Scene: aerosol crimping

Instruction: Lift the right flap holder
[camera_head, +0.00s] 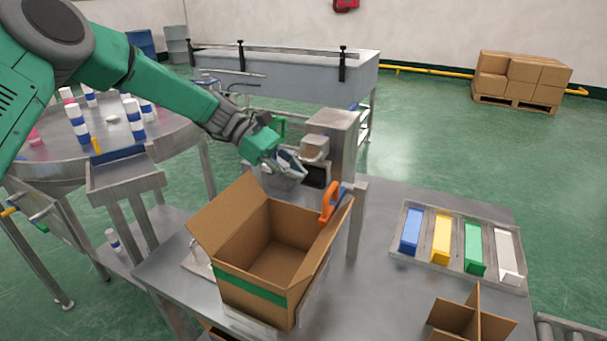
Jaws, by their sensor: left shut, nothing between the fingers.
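An open cardboard box (250,291) with a green stripe stands on the metal table, and its inside looks empty. An orange flap holder (328,203) with a blue part sits on the box's right edge, at the top of the right flap. My left gripper (291,170) is shut and empty. It is above the far side of the box, to the left of the orange holder and apart from it, in front of a grey machine. A holder on the left flap does not show. My right gripper is not in view.
A grey machine (333,128) stands behind the box. A tray (407,262) with blue, yellow, green and white blocks lies at right, and a cardboard divider (470,322) at the front right. A round table (60,170) with cans is at left. The table between box and tray is clear.

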